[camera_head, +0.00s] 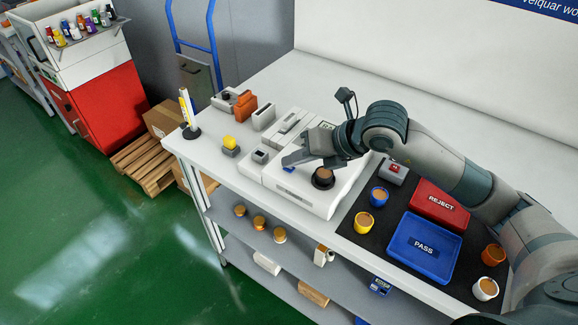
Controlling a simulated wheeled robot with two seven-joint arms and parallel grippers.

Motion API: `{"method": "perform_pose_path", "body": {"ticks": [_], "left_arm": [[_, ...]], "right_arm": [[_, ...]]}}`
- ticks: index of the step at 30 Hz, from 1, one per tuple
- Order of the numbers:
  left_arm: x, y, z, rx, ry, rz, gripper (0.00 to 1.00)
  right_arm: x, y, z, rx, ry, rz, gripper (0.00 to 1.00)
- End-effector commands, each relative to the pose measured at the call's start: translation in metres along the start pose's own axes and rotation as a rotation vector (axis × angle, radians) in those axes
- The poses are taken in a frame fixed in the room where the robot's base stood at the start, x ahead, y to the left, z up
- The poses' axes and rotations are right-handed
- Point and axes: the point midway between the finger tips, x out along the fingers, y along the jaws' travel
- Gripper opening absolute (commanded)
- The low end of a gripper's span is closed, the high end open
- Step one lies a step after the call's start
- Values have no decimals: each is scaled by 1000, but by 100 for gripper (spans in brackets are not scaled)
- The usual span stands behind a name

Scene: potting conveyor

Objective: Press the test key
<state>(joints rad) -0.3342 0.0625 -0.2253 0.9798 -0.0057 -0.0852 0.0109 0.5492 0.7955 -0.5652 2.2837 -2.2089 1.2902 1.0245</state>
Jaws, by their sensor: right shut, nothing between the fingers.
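A white test machine (318,205) stands on the bench, with a small blue key (288,169) on its top, which I take to be the test key. My right gripper (286,161) reaches in from the right over the machine. It is shut and empty, with its tips just above and beside the blue key. I cannot tell whether they touch it. A dark pot with brown fill (323,175) sits on the round dark plate of the machine, close to the gripper. The gripper and wrist hide part of the machine's top. My left gripper is not in view.
On a dark mat (385,222) are a red REJECT tray (440,201), a blue PASS tray (424,246), several pots and a grey box with a red button (393,172). A yellow-button box (231,145) and orange block (245,105) stand at left.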

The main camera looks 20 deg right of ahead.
Motion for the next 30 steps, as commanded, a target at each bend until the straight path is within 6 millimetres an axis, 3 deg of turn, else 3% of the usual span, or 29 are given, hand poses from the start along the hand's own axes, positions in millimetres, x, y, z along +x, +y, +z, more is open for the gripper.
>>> {"method": "perform_pose_path", "body": {"ticks": [30], "left_arm": [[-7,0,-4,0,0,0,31]], "right_arm": [[-11,8,8,0,0,0,0]]}}
